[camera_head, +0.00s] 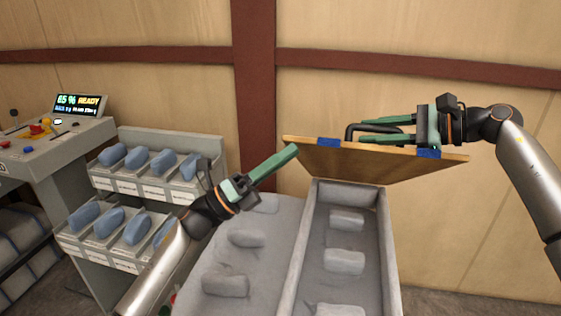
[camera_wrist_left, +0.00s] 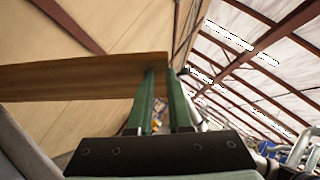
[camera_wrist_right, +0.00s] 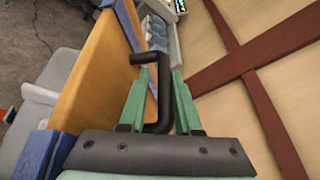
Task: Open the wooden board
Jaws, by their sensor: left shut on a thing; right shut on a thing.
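The wooden board (camera_head: 375,163) is lifted and tilted above the open grey box at the right. It has blue patches and a black handle (camera_head: 352,132). My right gripper (camera_head: 365,132) is shut on this handle; the right wrist view shows the handle (camera_wrist_right: 158,105) between the green fingers. My left gripper (camera_head: 292,150) is at the board's left end, shut on the board's edge. In the left wrist view the board's end (camera_wrist_left: 85,77) reaches the fingertips, and the exact contact is partly hidden there.
The open grey box (camera_head: 390,250) holds several grey pillow-like lumps, with more lumps on the grey surface to its left (camera_head: 270,235). A rack (camera_head: 205,150) with several blue pillows stands left, beside a control console (camera_head: 50,140) whose screen reads READY. A wooden wall is behind.

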